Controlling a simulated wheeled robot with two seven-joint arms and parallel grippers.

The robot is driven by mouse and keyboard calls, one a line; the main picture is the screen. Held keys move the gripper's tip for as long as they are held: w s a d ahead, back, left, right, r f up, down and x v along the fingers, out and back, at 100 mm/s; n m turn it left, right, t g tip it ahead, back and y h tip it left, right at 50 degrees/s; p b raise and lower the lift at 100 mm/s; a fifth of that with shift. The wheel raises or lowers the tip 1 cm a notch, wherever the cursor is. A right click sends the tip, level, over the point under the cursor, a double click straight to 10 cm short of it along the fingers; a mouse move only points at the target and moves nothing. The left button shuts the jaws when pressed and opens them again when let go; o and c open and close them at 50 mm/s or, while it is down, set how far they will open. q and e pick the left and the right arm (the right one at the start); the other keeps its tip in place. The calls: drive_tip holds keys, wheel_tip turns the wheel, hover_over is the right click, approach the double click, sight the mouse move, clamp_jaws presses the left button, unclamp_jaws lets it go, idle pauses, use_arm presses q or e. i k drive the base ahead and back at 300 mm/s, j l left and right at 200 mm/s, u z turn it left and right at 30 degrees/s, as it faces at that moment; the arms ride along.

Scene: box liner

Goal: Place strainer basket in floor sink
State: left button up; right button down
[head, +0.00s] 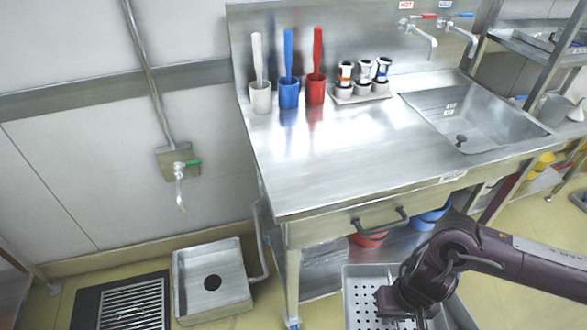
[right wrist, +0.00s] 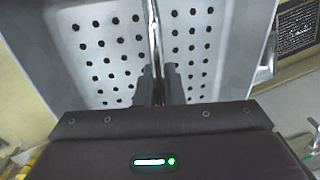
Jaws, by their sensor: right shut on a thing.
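The strainer basket (head: 358,300) is a grey metal box with round holes, at the bottom of the head view right of centre. It also fills the upper part of the right wrist view (right wrist: 105,55). My right gripper (head: 396,306) is shut on an upright metal part of the basket, which runs between the two dark fingers (right wrist: 160,85) in the wrist view. The arm hides part of the basket. The floor sink (head: 235,262) is a square steel basin with a dark round drain, on the floor at lower left, apart from the basket. My left gripper is not in view.
A steel counter (head: 350,150) with a sink basin (head: 480,115) stands behind the basket; its front leg (head: 293,285) is between basket and floor sink. A drain pipe (head: 260,240) runs down beside the floor sink. A floor grate (head: 135,305) lies left of it. A tap (head: 180,185) hangs above.

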sight(213, 282)
drive_tip(key=j+u, duration=0.15)
drive_tip(key=j, duration=0.25)
drive_tip(key=j+u, duration=0.2)
drive_tip(key=j, duration=0.2)
drive_tip(key=i+j+u, duration=0.15)
drive_tip(key=j, duration=0.2)
drive_tip(key=i+j+u, duration=0.2)
drive_tip(key=j, duration=0.2)
drive_tip(key=j+u, duration=0.15)
drive_tip(key=j, duration=0.25)
